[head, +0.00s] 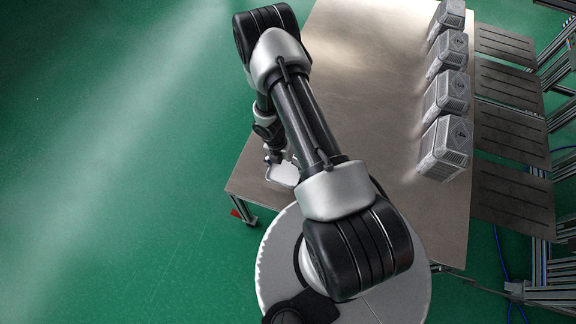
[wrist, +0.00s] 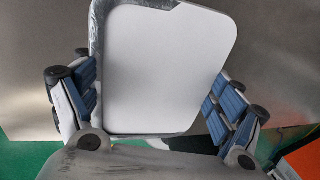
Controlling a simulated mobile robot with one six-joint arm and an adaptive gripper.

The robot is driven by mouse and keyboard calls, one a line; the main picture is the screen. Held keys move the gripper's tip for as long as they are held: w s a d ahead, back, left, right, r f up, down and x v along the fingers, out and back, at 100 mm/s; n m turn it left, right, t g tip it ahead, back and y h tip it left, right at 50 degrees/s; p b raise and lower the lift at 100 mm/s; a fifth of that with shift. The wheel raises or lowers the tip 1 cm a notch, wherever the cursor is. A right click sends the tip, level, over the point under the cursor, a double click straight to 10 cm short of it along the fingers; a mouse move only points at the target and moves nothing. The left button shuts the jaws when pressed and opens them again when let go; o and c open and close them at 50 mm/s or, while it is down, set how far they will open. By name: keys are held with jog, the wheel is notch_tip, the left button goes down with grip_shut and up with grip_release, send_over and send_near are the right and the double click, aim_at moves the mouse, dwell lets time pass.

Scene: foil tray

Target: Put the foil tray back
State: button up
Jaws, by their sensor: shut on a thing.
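The foil tray (wrist: 165,70) has a pale, flat white face and a grey foil rim, and it fills the middle of the wrist view. In the head view the tray (head: 285,174) shows small and pale near the table's front left corner, partly covered by my arm. My gripper (wrist: 152,105) is shut on the tray, with blue-padded fingers at its left and right sides. In the head view my gripper (head: 274,157) is small and partly hidden. I cannot tell whether the tray touches the table.
The metal table (head: 375,110) is bare across its middle. Several grey ribbed boxes (head: 446,92) stand in a row along its right edge. Dark slatted panels (head: 512,138) and metal frames lie beyond that edge. Green floor (head: 110,160) is open at left.

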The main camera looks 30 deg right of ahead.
jog(key=shift+f, duration=0.2)
jog(key=o, duration=0.9)
jog(key=shift+c, duration=0.2)
